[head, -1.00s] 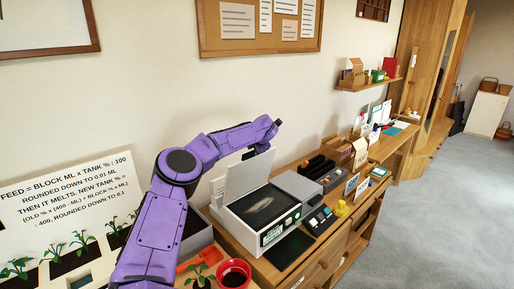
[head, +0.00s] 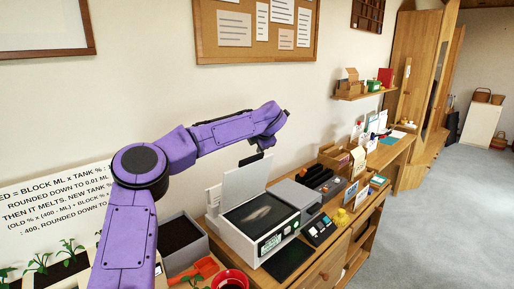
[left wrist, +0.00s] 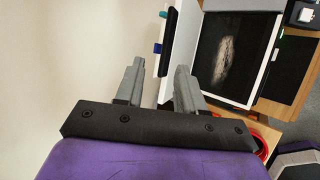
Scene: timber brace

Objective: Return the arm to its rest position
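My left arm, purple with dark joints, comes in from the lower left of the head view, bends at the elbow and reaches right along the wall. Its gripper (head: 252,158) hangs just above the raised lid of a white scanner-like device (head: 243,233). In the left wrist view the two grey fingers of the left gripper (left wrist: 158,75) stand apart with nothing held between them. The device's raised white lid (left wrist: 183,45) shows beyond the fingers; I cannot tell whether they touch it. My right gripper is in neither view.
A grey planter of soil (head: 205,250), an orange trowel (head: 200,270) and a red pot (head: 230,277) are below the forearm. A keypad device (head: 319,229) and boxes line the wooden counter to the right. A text board (head: 60,205) leans at left. The floor at right is clear.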

